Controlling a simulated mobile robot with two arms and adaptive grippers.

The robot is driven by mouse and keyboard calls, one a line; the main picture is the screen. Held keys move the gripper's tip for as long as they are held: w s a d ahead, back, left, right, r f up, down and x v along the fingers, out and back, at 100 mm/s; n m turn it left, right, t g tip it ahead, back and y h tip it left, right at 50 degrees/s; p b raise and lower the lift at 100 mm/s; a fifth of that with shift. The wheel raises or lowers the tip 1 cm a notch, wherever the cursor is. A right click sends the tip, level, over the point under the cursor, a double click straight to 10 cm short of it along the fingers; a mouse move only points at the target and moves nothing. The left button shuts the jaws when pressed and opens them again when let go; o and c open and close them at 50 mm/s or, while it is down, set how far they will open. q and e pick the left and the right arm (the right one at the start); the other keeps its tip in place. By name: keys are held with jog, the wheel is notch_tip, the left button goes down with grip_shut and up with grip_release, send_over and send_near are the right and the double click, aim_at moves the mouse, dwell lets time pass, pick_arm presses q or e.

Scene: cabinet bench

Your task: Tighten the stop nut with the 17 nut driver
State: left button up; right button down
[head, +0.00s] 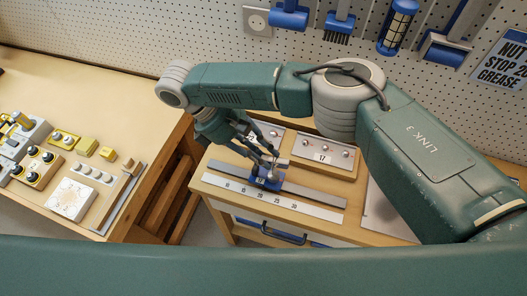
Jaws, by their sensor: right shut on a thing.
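My right gripper (272,148) is over the drawer bench, close above a blue stop (268,180) on the scale rail. It is shut on a small piece that looks like the nut driver; its pale metal end (283,162) shows by the fingertips. The fingers hide most of it, and I cannot tell if it touches the stop. The stop nut is too small and covered to make out. A rack marked 17 (323,157) holds several silvery round pieces just right of the gripper. My left gripper is not in view.
A second rack (272,131) is partly hidden behind the gripper. The left bench (110,100) holds several knob boxes. Tools hang on the pegboard (170,32) behind.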

dwell(0.4)
jog(key=m+g, duration=0.1)
jog(key=m+p, duration=0.1)
jog(key=shift+w+d+m+g+y, duration=0.2)
jog(key=shift+w+m+g+y, duration=0.1)
jog(key=shift+w+g, duration=0.1)
jog(key=shift+s+p, duration=0.1)
jog(key=shift+p, duration=0.25)
jog(key=shift+s+a+n+t, duration=0.1)
jog(key=shift+n+t, duration=0.2)
jog(key=shift+n, duration=0.1)
jog(key=shift+r+p, duration=0.2)
jog(key=shift+p, duration=0.2)
jog(key=shift+r+p, duration=2.1)
jog(key=shift+p, duration=0.45)
